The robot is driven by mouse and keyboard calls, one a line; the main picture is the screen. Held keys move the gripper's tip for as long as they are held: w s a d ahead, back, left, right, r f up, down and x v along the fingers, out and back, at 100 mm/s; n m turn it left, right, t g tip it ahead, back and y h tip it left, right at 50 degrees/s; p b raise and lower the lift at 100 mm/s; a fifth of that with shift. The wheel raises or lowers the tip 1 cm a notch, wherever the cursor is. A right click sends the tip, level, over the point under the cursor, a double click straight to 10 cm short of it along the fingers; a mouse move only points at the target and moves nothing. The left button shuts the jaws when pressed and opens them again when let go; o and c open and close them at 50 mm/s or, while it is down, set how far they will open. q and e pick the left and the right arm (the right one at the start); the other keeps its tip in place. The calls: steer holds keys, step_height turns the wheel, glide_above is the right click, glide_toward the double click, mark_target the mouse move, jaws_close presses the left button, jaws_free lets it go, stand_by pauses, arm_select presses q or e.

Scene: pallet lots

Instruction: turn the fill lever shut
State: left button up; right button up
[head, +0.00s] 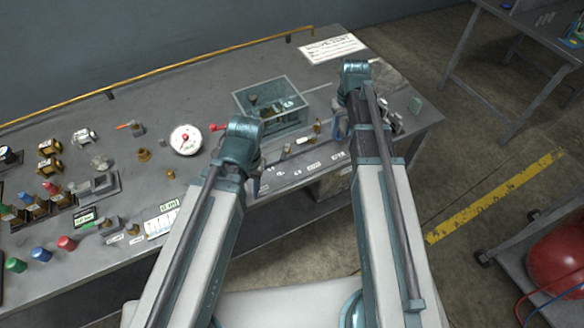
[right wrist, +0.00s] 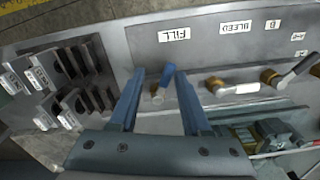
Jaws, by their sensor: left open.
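The bleed lever (right wrist: 232,87) and more levers stand right of the fill lever in the right wrist view. A clear-walled tank (head: 270,105) sits behind the lever row. A round gauge (head: 186,140) is left of it. Dark slotted blocks (right wrist: 75,85) stand left in the wrist view.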

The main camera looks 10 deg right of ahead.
step_height(320, 180, up, 14)
steer(key=r+p, duration=0.1)
steer(key=p, duration=1.4)
steer(key=s+a+f+n+b, duration=0.1)
steer(key=s+a+f+b, duration=0.1)
steer(key=s+a, duration=0.3)
steer(key=s+a+f+b, duration=0.3)
steer(key=s+a, duration=0.3)
steer(key=a, duration=0.1)
steer(key=s+a+f+n+h+b, duration=0.1)
steer(key=s+a+f+b, duration=0.2)
steer(key=s+a, duration=0.3)
steer(key=shift+s+n, duration=0.2)
steer(key=shift+n, duration=0.1)
steer(key=shift+w, duration=0.1)
